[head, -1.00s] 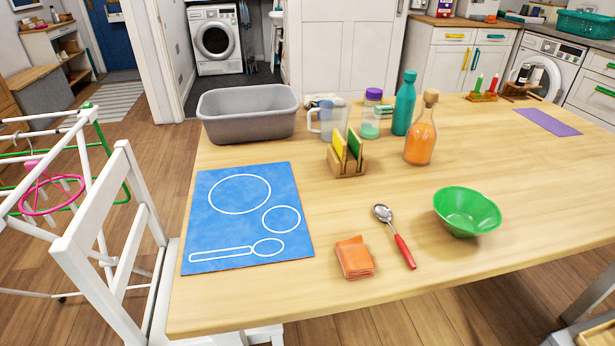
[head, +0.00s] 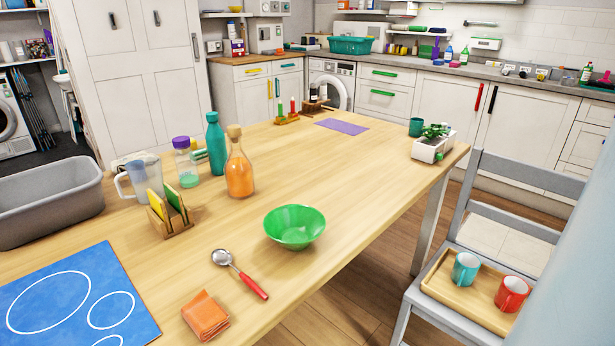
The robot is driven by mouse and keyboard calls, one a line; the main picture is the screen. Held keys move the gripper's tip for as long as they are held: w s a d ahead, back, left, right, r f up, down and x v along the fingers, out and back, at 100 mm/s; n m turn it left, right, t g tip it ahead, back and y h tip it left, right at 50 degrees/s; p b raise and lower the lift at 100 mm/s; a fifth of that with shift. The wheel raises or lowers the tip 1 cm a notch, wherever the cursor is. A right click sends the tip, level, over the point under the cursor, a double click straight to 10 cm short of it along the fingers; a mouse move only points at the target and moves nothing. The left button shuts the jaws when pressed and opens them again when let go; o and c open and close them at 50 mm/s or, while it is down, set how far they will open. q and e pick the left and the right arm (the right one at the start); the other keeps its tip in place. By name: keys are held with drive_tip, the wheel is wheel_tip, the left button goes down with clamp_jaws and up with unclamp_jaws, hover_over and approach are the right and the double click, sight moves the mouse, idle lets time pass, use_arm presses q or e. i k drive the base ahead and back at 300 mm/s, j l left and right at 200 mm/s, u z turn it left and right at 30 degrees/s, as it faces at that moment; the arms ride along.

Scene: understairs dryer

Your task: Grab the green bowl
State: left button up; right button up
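The green bowl (head: 295,228) stands upright on the wooden table (head: 345,185), near the table's front right edge. It looks empty. A spoon with a red handle (head: 240,274) lies to its left and nearer to me, apart from it. Neither of my grippers shows in the head view, so nothing is seen touching the bowl.
Folded orange napkins (head: 206,316) and a blue placemat (head: 75,305) lie left of the bowl. A wooden holder (head: 170,213), an orange bottle (head: 239,165) and a teal bottle (head: 216,145) stand behind. A grey chair (head: 470,225) holding a tray with two mugs stands right.

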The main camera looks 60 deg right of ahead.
sight(294, 228)
drive_tip(key=z, duration=1.6)
